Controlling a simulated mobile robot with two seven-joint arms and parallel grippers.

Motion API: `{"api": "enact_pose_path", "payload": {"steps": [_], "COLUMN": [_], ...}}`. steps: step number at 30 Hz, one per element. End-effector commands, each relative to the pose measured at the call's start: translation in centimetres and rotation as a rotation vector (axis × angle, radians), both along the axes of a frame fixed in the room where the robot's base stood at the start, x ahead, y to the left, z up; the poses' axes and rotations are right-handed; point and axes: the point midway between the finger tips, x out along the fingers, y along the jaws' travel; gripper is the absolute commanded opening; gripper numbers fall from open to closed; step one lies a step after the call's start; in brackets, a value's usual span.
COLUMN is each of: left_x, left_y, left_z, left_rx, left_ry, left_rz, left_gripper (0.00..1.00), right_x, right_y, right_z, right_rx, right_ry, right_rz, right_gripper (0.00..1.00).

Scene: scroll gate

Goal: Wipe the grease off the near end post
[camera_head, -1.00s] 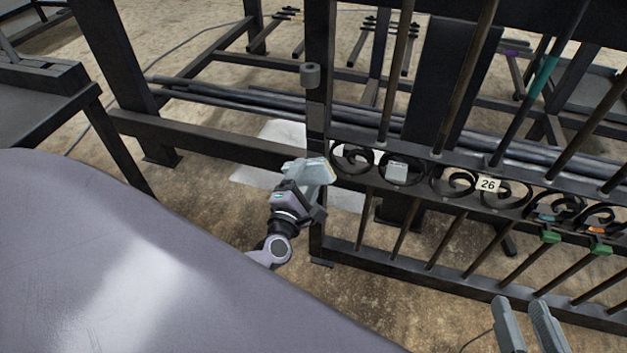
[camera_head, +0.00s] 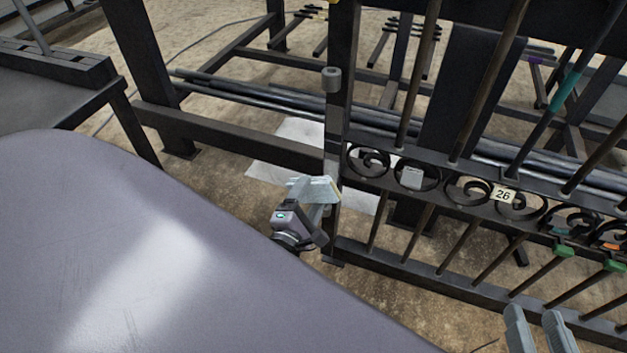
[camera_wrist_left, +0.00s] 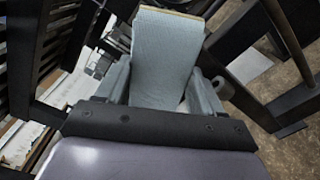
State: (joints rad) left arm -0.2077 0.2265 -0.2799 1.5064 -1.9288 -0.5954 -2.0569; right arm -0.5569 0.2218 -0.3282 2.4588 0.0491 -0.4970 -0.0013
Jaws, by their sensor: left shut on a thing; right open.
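The near end post (camera_head: 338,100) is the dark upright at the left end of the gate, with a grey round fitting (camera_head: 331,80) on it. My left gripper (camera_head: 312,190) is shut on a pale blue-grey cloth or pad (camera_head: 322,188), beside the post at scroll height. The pad looks close to the post; I cannot tell if it touches. In the left wrist view the pad (camera_wrist_left: 165,55) sits between both fingers. My right gripper (camera_head: 538,330) is open and empty at the bottom right. I cannot make out grease on the post.
The gate's scroll band carries a tag marked 26 (camera_head: 503,194), a small grey block (camera_head: 411,178) and green clips (camera_head: 564,251). Dark pipes (camera_head: 250,97) lie on a rack behind. A dark table (camera_head: 50,95) stands at the left. A white sheet (camera_head: 270,172) lies on the floor.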

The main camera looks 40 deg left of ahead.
Motion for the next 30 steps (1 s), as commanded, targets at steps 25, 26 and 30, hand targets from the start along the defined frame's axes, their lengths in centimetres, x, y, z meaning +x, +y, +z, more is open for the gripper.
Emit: {"api": "enact_pose_path", "payload": {"steps": [25, 26, 30], "left_x": [-3.5, -3.6, -3.8], "left_y": [-0.9, -1.0, -1.2], "left_z": [0.0, 0.0, -0.2], "left_rx": [-0.001, -0.001, -0.005], "left_ry": [0.002, 0.002, 0.006], "left_rz": [-0.002, -0.002, -0.005], "left_gripper": [0.43, 0.43, 0.43], "right_x": [0.0, 0.0, 0.0], "right_y": [0.0, 0.0, 0.0], "right_z": [0.8, 0.8, 0.8], "right_rx": [0.000, 0.000, 0.000], "right_ry": [0.000, 0.000, 0.000], "right_rz": [0.000, 0.000, 0.000], "right_gripper": [0.43, 0.43, 0.43]}}
